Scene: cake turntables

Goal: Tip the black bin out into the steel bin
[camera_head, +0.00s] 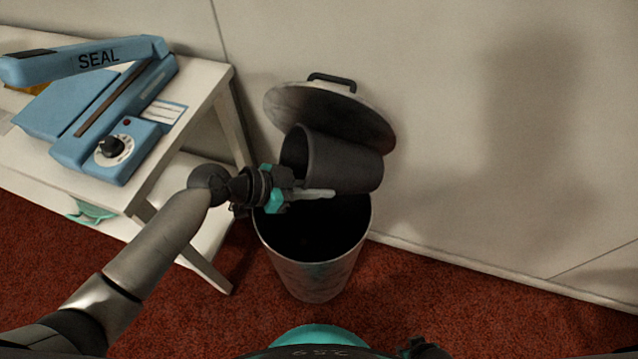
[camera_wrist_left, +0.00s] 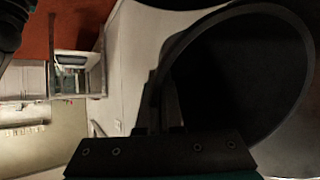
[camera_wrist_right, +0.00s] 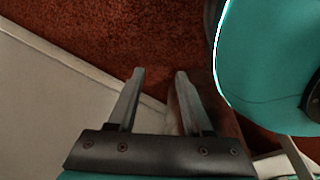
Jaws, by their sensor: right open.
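The black bin (camera_head: 345,163) is tilted on its side above the steel bin (camera_head: 316,272), its mouth facing left in the head view. My left gripper (camera_head: 318,193) is shut on the black bin's rim. In the left wrist view the black bin's round mouth (camera_wrist_left: 240,80) fills the right side, its inside dark, with no contents visible. The steel bin stands upright on the carpet with its lid (camera_head: 345,112) raised behind; its inside is too dark to read. My right gripper (camera_wrist_right: 153,75) is open and empty, apart from both bins.
A white table (camera_head: 215,85) with a blue sealer (camera_head: 110,110) stands at the left, close to my left arm. The wall (camera_head: 500,130) is directly behind the bins. Red carpet (camera_head: 430,295) is clear to the right of the steel bin.

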